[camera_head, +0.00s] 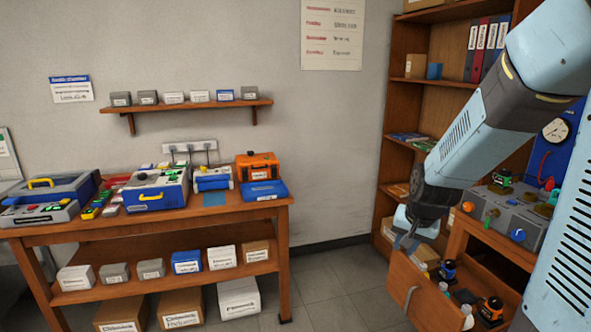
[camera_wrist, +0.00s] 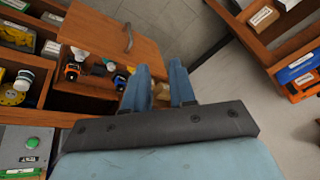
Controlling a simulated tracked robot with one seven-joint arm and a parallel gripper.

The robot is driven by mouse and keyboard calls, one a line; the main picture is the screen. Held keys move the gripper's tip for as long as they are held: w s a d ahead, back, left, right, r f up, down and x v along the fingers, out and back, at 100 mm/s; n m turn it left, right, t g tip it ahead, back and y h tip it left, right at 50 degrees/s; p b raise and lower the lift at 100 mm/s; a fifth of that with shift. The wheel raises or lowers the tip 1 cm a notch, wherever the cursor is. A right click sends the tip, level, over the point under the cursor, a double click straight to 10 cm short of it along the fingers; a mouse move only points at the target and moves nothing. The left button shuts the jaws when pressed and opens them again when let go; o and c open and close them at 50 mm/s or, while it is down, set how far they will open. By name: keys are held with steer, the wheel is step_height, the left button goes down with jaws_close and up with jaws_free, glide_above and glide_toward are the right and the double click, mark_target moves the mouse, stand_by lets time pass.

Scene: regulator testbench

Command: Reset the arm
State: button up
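My light-blue arm comes in from the right in the head view. My gripper (camera_head: 404,240) points down beside the pulled-out wooden drawer (camera_head: 430,297), near its far corner; I cannot tell whether it touches. In the wrist view my gripper (camera_wrist: 160,90) has its two blue fingers apart, with nothing between them. The drawer (camera_wrist: 110,35) with its metal handle lies beyond and left of the fingers. Small bottles and an orange-and-black part (camera_wrist: 72,70) lie in the drawer.
A bookcase (camera_head: 405,115) stands behind my arm. A wooden table (camera_head: 150,228) with instruments and boxes stands at left. Grey floor (camera_head: 340,295) between table and drawer is clear.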

steer(key=s+a+r+n, duration=0.1)
steer(key=s+r+n, duration=0.1)
steer(key=s+r, duration=0.6)
steer(key=s+a+r+n+t, duration=0.1)
steer(key=s+a+r+n, duration=0.1)
steer(key=s+r, duration=0.6)
steer(key=s+n, duration=0.1)
steer(key=s, duration=0.1)
steer(key=shift+s+a+r, duration=0.25)
steer(key=shift+s, duration=0.05)
